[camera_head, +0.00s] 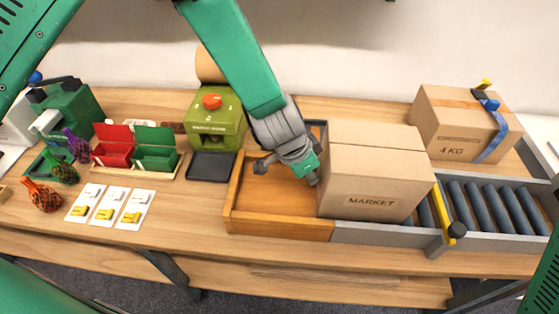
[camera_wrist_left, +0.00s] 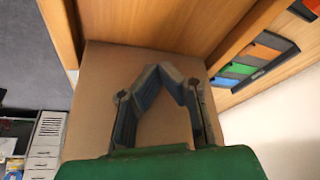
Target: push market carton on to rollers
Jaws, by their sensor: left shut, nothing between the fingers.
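The market carton (camera_head: 372,178) is a closed brown box marked MARKET. It stands upright at the left end of the roller conveyor (camera_head: 490,207), partly over the grey side rail. My left gripper (camera_head: 313,178) is shut and empty at the carton's left side, over the wooden tray; whether it touches the carton is hard to tell. In the left wrist view the shut fingers (camera_wrist_left: 160,70) lie in front of a brown cardboard face (camera_wrist_left: 95,85). My right gripper is not in view.
A yellow-handled bar (camera_head: 445,212) stands across the conveyor just right of the carton. Bare rollers lie beyond it. A 4 KG carton (camera_head: 462,125) with blue tape sits behind. The wooden tray (camera_head: 270,228) is left of the carton, beside a green weighing machine (camera_head: 213,125).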

